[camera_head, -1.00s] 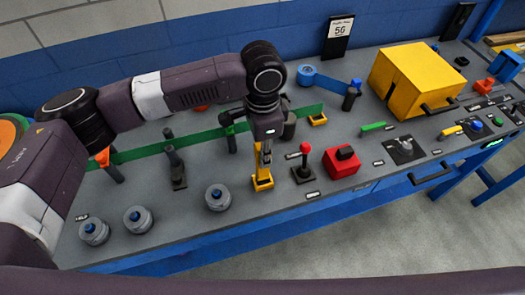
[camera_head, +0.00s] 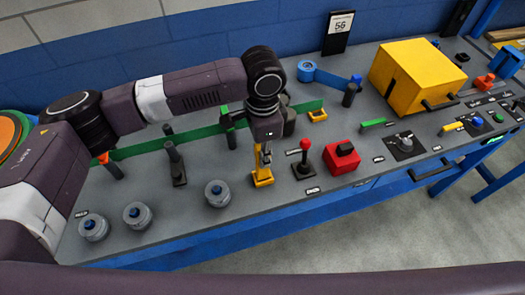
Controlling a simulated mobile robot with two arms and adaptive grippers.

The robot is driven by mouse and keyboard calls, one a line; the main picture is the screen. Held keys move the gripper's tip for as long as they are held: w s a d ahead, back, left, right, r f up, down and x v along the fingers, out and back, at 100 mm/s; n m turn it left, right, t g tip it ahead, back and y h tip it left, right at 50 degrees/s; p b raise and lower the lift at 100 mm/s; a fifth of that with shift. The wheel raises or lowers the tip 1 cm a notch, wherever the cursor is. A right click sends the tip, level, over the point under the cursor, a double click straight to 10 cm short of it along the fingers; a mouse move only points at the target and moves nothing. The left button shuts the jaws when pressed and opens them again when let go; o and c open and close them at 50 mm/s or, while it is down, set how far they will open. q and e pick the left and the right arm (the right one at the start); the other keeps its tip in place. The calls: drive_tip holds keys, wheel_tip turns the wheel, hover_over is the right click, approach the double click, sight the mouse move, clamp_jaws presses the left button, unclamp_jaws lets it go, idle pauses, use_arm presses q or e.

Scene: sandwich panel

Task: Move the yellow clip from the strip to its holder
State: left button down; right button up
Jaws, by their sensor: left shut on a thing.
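My left gripper (camera_head: 264,152) points down near the front middle of the panel, shut on the yellow clip (camera_head: 258,158). The clip is narrow and upright, partly hidden by the fingers. Directly below it is a yellow holder (camera_head: 262,180) on the panel top. The clip's lower end meets the holder in the picture; I cannot tell whether it is seated. The green strip (camera_head: 200,141) runs across the panel behind the gripper, partly hidden by my arm. My right gripper is not in view.
A red-knobbed lever (camera_head: 304,160) and a red box (camera_head: 341,159) stand just right of the gripper. A dark post (camera_head: 176,165) and a grey round knob (camera_head: 218,194) are to the left. Another yellow holder-like piece (camera_head: 317,115) lies behind.

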use_arm(q)
drive_tip(key=shift+f, duration=0.15)
drive_tip(key=shift+f, duration=0.65)
drive_tip(key=c, duration=1.7)
unclamp_jaws()
drive_tip(key=shift+r+p, duration=0.4)
wheel_tip(320, 180, up, 6)
drive_tip(key=p, duration=0.7)
drive_tip(key=shift+r, duration=0.2)
drive_tip(key=shift+f, duration=0.1)
